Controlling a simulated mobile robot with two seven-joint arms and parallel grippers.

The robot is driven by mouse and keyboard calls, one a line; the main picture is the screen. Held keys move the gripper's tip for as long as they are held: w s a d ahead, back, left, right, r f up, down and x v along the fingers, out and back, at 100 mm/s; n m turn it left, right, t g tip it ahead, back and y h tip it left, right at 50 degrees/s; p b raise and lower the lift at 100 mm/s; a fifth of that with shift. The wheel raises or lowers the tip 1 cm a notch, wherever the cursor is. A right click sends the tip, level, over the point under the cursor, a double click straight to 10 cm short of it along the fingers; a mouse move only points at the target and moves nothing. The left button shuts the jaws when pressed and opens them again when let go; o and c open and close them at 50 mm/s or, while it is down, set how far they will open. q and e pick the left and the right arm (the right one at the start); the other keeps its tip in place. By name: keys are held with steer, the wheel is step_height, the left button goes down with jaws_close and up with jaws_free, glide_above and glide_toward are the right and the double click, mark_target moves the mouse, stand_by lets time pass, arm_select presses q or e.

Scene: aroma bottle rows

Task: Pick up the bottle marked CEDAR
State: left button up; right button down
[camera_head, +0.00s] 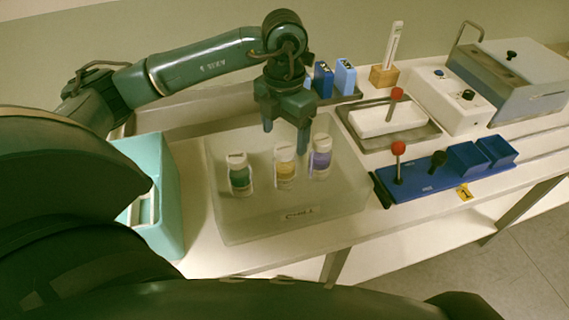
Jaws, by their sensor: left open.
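Three small bottles with pale caps stand upright in a row on a translucent tray (235,220). The left one holds green liquid (240,178), the middle one amber liquid (285,170), the right one purple liquid (321,160). Their markings are too small to read, so I cannot tell which is CEDAR. A small label (299,213) on the tray's front is also unclear. My left gripper (285,139) points down, open and empty, above and behind the middle bottle, with one finger close to the purple bottle's cap. My right gripper does not show.
A teal bin (168,190) stands left of the tray. To the right are a blue rack (440,175) with a red-knobbed post, a white block in a dark tray (433,131), and grey-white devices (510,75). Blue boxes (345,77) stand behind. The tray's front area is clear.

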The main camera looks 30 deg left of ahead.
mark_target(284, 159)
arm_select(q)
step_height(284, 159, down, 9)
steer(key=shift+w+r+p, duration=0.15)
steer(key=shift+p, duration=0.4)
steer(key=shift+c, duration=0.4)
steer(key=c, duration=1.1)
steer(key=shift+r, duration=0.1)
